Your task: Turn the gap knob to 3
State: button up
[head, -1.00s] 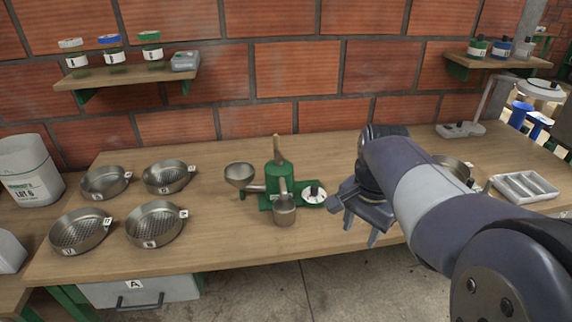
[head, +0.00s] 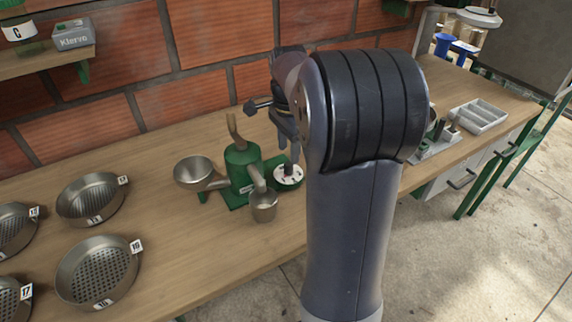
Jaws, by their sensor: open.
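The green pulper (head: 242,172) stands on the wooden bench, with a metal hopper cup at its left and a small metal cup in front. Its gap knob is a small black knob on a round white dial (head: 287,178) at the pulper's right side. The dial's markings are too small to read. My gripper (head: 290,153) is open and points down, with its fingertips just above or at the knob. I cannot tell whether the fingers touch it. My arm comes in from the right and hides part of the gripper.
Several round metal sieves (head: 97,272) with number tags lie on the bench at the left. A grey compartment tray (head: 478,117) sits at the right, past my arm. A shelf with a grey box (head: 73,38) hangs on the brick wall.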

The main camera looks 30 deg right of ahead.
aim_at(289, 163)
notch_tip(289, 163, down, 6)
jog(key=shift+r+b, duration=0.1)
jog(key=shift+b, duration=0.25)
jog(key=shift+c, duration=0.3)
grip_shut()
